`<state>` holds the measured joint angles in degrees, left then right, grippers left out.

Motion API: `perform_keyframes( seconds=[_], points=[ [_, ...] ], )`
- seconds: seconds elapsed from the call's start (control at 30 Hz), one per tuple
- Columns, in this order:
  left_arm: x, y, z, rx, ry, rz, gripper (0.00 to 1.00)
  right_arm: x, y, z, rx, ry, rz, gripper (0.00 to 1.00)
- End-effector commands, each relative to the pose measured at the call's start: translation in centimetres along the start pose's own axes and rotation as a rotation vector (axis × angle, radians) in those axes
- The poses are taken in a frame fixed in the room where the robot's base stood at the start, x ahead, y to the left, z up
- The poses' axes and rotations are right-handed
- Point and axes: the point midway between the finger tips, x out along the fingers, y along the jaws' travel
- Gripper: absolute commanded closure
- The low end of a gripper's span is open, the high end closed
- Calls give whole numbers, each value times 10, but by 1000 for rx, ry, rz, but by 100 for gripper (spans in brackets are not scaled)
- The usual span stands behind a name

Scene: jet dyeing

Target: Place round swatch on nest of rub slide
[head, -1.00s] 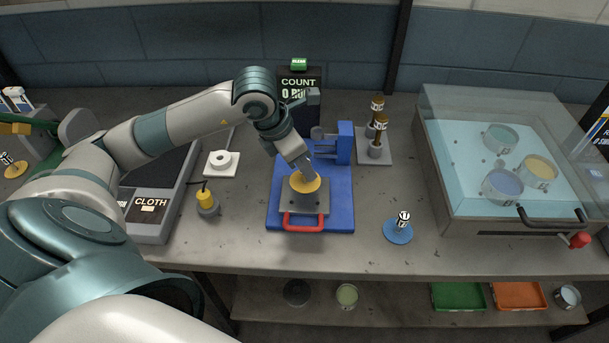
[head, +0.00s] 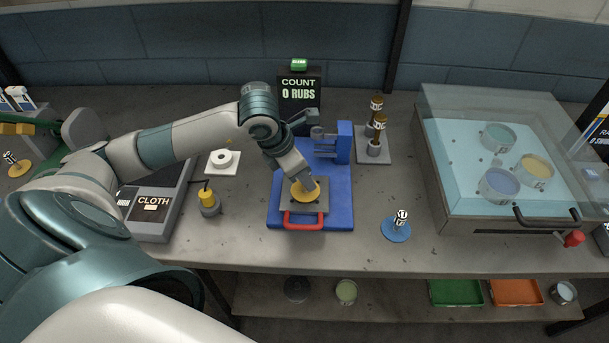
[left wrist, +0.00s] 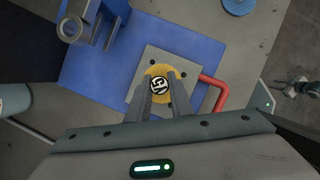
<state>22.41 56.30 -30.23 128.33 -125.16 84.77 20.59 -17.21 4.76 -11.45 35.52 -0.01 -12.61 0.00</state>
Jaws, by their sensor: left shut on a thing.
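A yellow round swatch (head: 304,191) with a marked knob is over the grey plate of the rub slide (head: 318,208), which has a red handle at its front and a blue base. My left gripper (head: 306,180) is shut on the swatch's knob. The left wrist view shows the swatch (left wrist: 160,72) at the middle of the slide plate (left wrist: 190,98), between the fingers (left wrist: 160,92). The swatch hides the nest, and I cannot tell whether it touches the plate. My right gripper is not in view.
A blue round swatch (head: 396,230) lies to the right of the slide. A yellow-capped post (head: 208,201) and a white pad (head: 222,163) stand to the left. A clear-lidded box with cups (head: 470,205) is at the right. The counter (head: 300,90) reads 0 RUBS.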

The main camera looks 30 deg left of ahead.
Motion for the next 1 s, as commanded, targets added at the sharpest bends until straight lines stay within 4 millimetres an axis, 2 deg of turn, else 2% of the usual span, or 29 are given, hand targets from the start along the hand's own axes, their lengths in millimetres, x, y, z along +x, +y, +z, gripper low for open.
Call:
perform_keyframes(
  seconds=[0.1,0.13,0.2,0.7,0.87,1.0],
  points=[
    [3,0,-1,0,-1,0,100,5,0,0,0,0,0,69],
    [2,0,-1,0,0,0,76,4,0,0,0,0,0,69],
    [2,0,-1,0,0,0,62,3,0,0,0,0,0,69],
    [-3,0,0,0,-1,1,62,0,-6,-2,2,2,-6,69],
    [-20,1,1,1,-4,3,62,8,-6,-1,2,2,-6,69],
    [-43,1,1,2,-5,4,62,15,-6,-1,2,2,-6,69]
  ],
)
